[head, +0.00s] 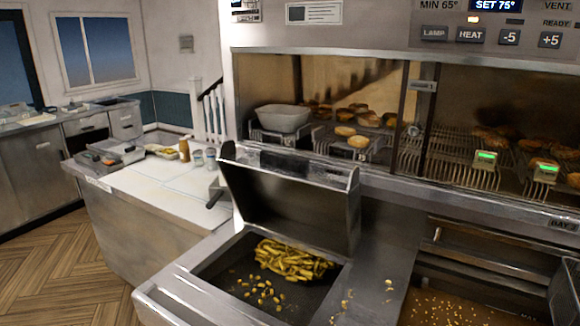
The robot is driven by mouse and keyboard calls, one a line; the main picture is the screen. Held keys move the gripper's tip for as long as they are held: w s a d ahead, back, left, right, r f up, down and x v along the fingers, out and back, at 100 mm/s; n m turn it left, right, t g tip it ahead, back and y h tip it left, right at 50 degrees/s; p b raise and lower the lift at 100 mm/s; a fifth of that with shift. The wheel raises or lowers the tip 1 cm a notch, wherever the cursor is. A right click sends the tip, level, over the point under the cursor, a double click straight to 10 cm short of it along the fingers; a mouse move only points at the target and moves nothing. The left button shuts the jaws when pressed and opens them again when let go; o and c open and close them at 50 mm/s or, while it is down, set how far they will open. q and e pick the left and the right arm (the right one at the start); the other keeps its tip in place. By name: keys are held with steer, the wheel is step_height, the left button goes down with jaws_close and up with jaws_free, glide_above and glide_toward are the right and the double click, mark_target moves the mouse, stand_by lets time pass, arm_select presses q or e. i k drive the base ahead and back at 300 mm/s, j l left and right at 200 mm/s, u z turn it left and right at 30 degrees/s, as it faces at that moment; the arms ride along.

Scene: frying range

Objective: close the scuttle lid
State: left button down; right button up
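The scuttle (187,285) is a metal bin set in the counter at the bottom middle of the head view. Its lid (295,205) stands raised and tilted up at the back of the opening. A pile of fries (290,260) and several loose pieces lie on the dark floor of the scuttle. Neither of my grippers shows in this view, so where they are relative to the lid cannot be seen.
A heated cabinet (440,125) with buns on racks and a white tub (283,118) stands behind the lid. A fryer well (470,308) with crumbs lies to the right. A white worktop (150,185) with jars stands to the left. Crumbs lie on the counter (375,270).

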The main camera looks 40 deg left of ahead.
mark_target(277, 194)
steer(key=i, duration=0.4)
steer(key=u, duration=1.65)
